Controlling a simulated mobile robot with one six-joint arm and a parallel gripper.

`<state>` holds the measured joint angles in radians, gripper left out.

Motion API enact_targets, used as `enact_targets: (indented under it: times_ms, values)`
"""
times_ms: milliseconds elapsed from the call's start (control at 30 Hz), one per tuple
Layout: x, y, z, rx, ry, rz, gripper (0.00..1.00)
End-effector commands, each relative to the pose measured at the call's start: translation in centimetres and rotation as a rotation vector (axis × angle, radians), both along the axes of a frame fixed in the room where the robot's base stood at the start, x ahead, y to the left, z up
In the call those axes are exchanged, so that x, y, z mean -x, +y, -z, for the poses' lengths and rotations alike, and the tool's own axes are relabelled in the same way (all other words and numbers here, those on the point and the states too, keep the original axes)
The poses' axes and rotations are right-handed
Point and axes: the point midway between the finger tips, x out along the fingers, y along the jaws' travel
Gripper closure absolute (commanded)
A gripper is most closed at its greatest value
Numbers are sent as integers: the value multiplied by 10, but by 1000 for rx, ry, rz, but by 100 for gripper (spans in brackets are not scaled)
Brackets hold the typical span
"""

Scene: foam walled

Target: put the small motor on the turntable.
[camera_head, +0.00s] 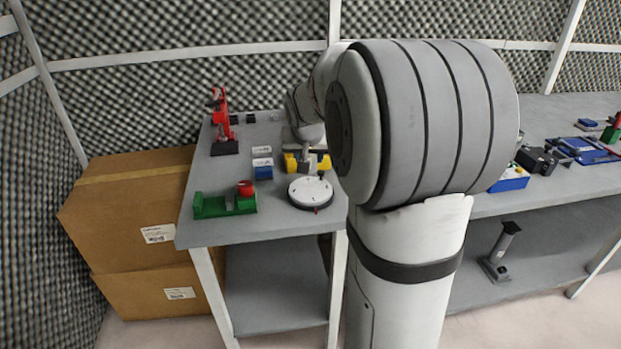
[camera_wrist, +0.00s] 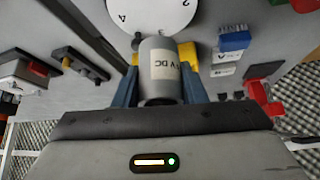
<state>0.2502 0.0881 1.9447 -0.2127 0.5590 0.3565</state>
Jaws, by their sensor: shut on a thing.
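The small motor (camera_wrist: 163,68) is a grey cylinder with a pale label reading "V DC" in the wrist view. My gripper (camera_wrist: 158,88) is shut on it, with one blue-grey finger on each side. Whether the motor touches anything below cannot be told.
A yellow block (camera_head: 292,162) sits right by my gripper. A blue and white item (camera_head: 263,171), a green fixture with a red knob (camera_head: 224,205) and a red clamp (camera_head: 222,120) stand to the left. Cardboard boxes (camera_head: 130,205) stand beside the table. My arm hides the middle.

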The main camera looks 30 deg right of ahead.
Motion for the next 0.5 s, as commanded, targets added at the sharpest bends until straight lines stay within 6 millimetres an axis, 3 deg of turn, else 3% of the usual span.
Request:
enact_targets:
  times_ms: [33,267,500]
  values:
    - [1,-2,10,0,1,3,95]
    - [1,-6,28,0,-1,12,95]
    - [2,-7,58,0,-2,14,95]
